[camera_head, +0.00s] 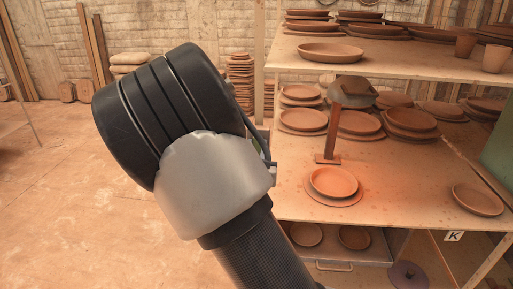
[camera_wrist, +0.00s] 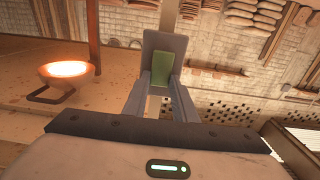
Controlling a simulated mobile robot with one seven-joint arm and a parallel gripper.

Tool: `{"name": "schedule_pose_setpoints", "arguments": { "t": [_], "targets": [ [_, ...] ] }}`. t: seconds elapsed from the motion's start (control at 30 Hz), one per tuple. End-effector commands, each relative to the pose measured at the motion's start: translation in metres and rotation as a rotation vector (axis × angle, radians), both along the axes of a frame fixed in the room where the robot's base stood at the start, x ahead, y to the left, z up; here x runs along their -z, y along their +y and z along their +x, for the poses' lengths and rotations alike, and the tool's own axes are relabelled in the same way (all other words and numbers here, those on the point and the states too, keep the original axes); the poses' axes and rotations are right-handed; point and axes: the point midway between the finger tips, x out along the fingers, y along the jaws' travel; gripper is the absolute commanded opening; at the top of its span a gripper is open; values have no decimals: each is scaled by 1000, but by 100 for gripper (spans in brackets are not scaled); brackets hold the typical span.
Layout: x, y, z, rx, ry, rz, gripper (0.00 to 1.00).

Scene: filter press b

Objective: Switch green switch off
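A grey switch housing (camera_wrist: 167,43) with a flat green rocker, the green switch (camera_wrist: 188,79), shows in the wrist view just past my fingertips, near the top middle. My gripper (camera_wrist: 163,84) has its two grey fingers apart, one on each side of the lower part of the housing. I cannot tell whether the fingers touch it. Nothing is visibly held between them.
A heat lamp (camera_head: 352,92) on a post glows over a clay bowl (camera_head: 334,181) on the wooden table (camera_head: 410,172). Shelves of clay plates stand behind. A green panel (camera_head: 498,150) stands at right. The floor at left is open.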

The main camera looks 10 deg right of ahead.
Motion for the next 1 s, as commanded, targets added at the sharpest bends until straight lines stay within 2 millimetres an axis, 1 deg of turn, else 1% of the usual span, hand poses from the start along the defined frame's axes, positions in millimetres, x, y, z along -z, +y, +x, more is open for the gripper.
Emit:
{"name": "schedule_pose_setpoints", "arguments": {
  "t": [0.1, 0.23, 0.33, 0.53, 0.8, 1.0],
  "targets": [
    [1, 0, 0, 0, -4, -1, 3],
    [8, 0, 0, -1, -35, -10, 3],
    [13, 0, 0, -1, -82, -25, 3],
    [16, 0, -1, 0, -182, -57, 3],
    [12, 1, -2, 0, -275, -87, 3],
    [8, 1, -3, 0, -285, -91, 2]
  ]
}}
